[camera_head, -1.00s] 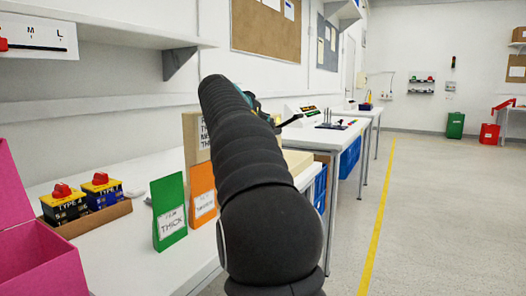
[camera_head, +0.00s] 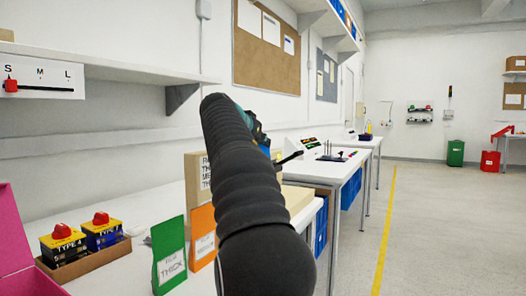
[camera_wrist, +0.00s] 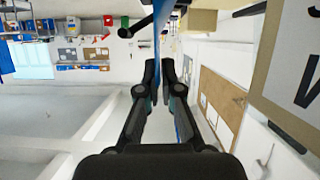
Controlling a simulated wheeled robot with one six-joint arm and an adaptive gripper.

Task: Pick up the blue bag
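In the wrist view the blue bag (camera_wrist: 158,35) shows edge-on as a thin blue strip. My gripper (camera_wrist: 160,68) has its two black fingers close together on either side of this strip and appears shut on it. The bag runs out past the fingertips towards the top of the picture. In the head view my dark arm hides the bag, and only a little of my gripper (camera_head: 257,130) shows past the arm. A green bag (camera_head: 169,258) and an orange bag (camera_head: 202,238) stand on the table to the left of my arm.
A cardboard sign (camera_head: 196,178) stands behind the orange bag. Two boxes with red knobs (camera_head: 63,242) sit in a brown tray (camera_head: 85,263), beside a pink box (camera_head: 15,240). A shelf (camera_head: 110,67) overhangs the table. The floor to the right is clear.

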